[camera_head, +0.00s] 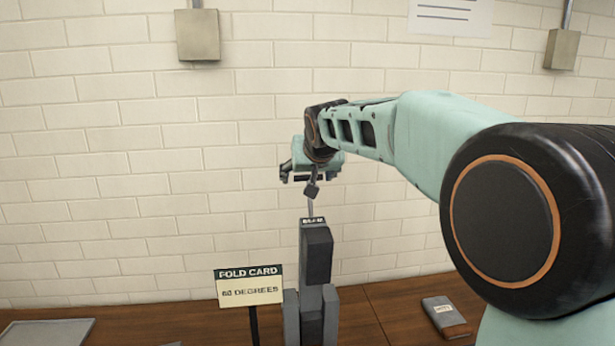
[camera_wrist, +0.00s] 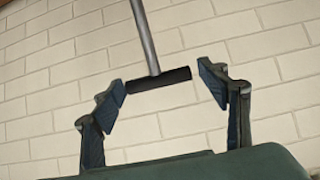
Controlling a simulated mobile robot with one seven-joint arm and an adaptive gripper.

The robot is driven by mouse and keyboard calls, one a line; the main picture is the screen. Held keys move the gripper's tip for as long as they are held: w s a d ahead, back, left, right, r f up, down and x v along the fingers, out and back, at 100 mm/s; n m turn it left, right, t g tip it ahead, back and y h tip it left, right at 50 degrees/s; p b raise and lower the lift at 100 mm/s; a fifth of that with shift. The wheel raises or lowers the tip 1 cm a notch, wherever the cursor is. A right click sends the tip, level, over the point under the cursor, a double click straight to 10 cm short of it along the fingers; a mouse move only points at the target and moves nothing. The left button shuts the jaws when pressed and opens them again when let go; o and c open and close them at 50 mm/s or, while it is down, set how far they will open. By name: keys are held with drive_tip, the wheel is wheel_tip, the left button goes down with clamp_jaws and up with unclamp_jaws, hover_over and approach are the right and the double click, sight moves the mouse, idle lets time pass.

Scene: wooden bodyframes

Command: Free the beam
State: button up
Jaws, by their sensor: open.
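A grey stand (camera_head: 317,285) stands upright on the wooden bench. A small dark label (camera_head: 313,221) at its top seems to read "BEAM". A thin metal rod (camera_head: 310,208) rises from the top, ending in a dark crossbar handle (camera_head: 311,190). In the wrist view the rod (camera_wrist: 146,40) and dark crossbar (camera_wrist: 158,80) form a T. My gripper (camera_wrist: 163,85) is open, one finger on each side of the crossbar, with gaps at both ends. In the head view my gripper (camera_head: 297,177) is just above and left of the handle; its fingers are small there.
A sign (camera_head: 249,291) reading "FOLD CARD" and a degree figure stands left of the stand. A grey book-like object (camera_head: 445,317) lies to the right on the bench (camera_head: 388,300). A flat grey tray or plate (camera_head: 45,333) lies at far left. A brick wall is behind.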

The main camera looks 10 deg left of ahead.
drive_tip(key=v, duration=1.1)
drive_tip(key=shift+s+r, duration=0.15)
drive_tip(key=shift+s, duration=0.05)
drive_tip(key=shift+d, duration=0.1)
